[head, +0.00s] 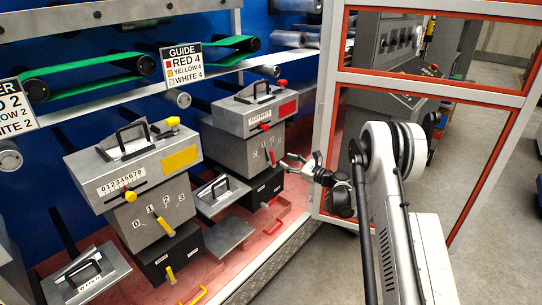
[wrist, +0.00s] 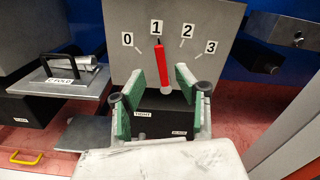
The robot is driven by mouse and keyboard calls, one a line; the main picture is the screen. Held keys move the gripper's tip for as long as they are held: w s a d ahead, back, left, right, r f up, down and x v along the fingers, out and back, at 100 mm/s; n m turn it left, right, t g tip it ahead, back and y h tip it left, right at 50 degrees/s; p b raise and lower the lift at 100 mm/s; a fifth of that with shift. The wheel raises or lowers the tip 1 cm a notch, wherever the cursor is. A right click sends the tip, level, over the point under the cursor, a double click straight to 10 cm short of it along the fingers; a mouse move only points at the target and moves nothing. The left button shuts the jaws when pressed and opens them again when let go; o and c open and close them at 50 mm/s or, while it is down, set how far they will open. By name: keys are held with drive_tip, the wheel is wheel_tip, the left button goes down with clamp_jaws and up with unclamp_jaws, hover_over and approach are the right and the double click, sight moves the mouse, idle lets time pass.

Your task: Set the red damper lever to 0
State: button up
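The red damper lever (wrist: 162,62) stands nearly upright on a grey panel (wrist: 205,30) marked 0, 1, 2 and 3. Its tip points at the 1; the 0 is to the left of it. In the head view the red lever (head: 272,156) is small, on the front of the right-hand grey unit. My gripper (wrist: 159,78) is open, its green-padded fingers to the left and right of the lever in the picture, with nothing held. In the head view my gripper (head: 300,162) is in front of the panel, apart from the lever.
Below the panel is a black box (wrist: 150,123). A grey plate with a black handle (wrist: 75,75) lies to the left. In the head view a similar unit with yellow levers (head: 135,165) stands left, and a red-framed guard (head: 425,85) stands right.

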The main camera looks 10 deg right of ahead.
sight(272, 154)
drive_tip(key=x, duration=0.9)
drive_tip(key=shift+b, duration=0.4)
clamp_jaws()
